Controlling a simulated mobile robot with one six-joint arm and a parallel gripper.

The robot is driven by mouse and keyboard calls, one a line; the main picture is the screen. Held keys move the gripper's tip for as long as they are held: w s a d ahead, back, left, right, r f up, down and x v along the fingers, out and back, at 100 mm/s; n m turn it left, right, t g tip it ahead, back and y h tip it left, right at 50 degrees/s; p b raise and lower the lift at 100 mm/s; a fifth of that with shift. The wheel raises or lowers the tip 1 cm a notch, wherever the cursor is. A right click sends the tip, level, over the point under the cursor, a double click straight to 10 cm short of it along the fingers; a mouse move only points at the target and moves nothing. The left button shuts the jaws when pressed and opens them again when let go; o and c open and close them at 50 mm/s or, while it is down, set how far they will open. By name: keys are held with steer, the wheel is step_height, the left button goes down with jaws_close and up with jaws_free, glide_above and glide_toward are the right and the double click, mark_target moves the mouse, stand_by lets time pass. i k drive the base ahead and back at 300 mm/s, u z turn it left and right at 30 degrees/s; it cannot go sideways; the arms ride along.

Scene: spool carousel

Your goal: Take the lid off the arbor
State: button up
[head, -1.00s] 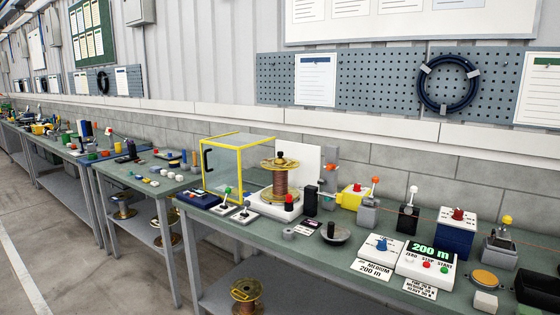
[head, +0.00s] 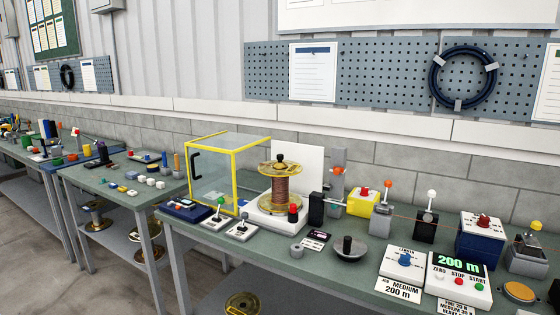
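A spool of copper-coloured wire (head: 281,187) with yellowish flanges stands upright on a white base (head: 262,217) on the green bench. A small black knob (head: 281,159) sits at its top centre; the arbor inside the spool is hidden. A grey round disc with an upright black knob (head: 348,248) rests on the bench to the right of the spool; I cannot tell whether this is a lid. My gripper is not in view.
A clear guard box with yellow edges (head: 233,178) stands left of the spool. Small levers (head: 242,228) stand in front of it. A control box (head: 458,279) reads 200 m.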

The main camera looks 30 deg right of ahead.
mark_target(280, 163)
steer(key=i, duration=1.1)
steer(key=u, duration=0.4)
